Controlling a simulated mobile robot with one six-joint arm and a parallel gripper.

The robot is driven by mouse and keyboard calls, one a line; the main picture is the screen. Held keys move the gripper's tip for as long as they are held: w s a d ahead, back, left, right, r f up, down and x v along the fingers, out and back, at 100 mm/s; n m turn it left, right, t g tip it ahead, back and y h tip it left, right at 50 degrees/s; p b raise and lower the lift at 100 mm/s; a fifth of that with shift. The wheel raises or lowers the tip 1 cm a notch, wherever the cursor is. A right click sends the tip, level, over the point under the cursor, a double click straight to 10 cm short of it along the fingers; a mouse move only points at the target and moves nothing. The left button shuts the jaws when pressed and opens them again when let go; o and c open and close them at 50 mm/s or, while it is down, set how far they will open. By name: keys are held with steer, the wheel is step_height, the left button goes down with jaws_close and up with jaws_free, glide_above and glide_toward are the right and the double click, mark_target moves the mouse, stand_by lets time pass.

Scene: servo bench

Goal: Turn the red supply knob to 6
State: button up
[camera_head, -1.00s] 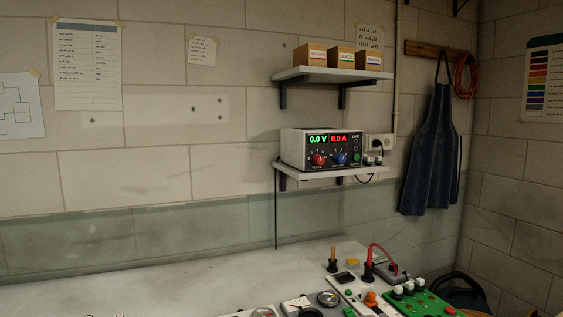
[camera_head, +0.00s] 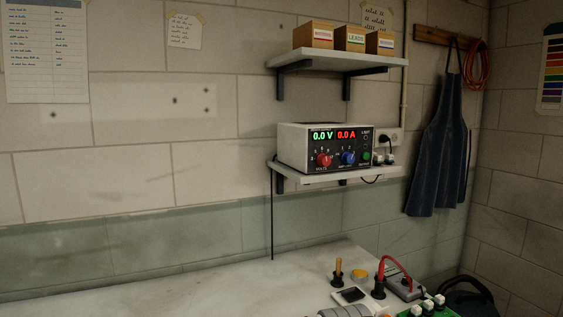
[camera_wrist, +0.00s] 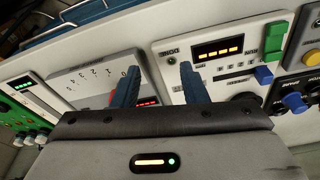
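The white and black power supply (camera_head: 283,150) stands on a small wall shelf in the head view. Its red knob (camera_head: 323,160) is at the front left, under a green 0.0 V display. A blue knob (camera_head: 348,158) sits to its right, under a red 0.0 A display. The red knob's scale marks are too small to read. My gripper (camera_wrist: 160,82) shows only in the wrist view, its two blue fingers apart with nothing held between them. It is over bench panels, away from the supply, which the wrist view does not show.
An upper shelf (camera_head: 335,60) with three boxes hangs above the supply. A dark apron (camera_head: 437,150) hangs to the right. The bench (camera_head: 180,293) is bare at left; devices and a red cable (camera_head: 397,262) are at right.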

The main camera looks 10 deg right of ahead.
steer(key=w+a+r+m+t+y+b, duration=0.1)
steer(key=w+r+t+y, duration=0.15)
steer(key=w, duration=0.35)
steer(key=w+a+r+m+t+y+b, duration=0.1)
steer(key=w+r+m+b, duration=0.15)
steer(key=w, duration=0.35)
steer(key=m+t+b, duration=0.5)
steer(key=m+t, duration=0.3)
steer(key=t, duration=0.4)
glide_toward(327, 161)
steer(key=w, duration=0.4)
steer(key=w+a+p, duration=0.1)
steer(key=w, duration=0.4)
steer(key=shift+w+a+p, duration=0.1)
steer(key=shift+a+p, duration=0.25)
steer(key=shift+a, duration=0.05)
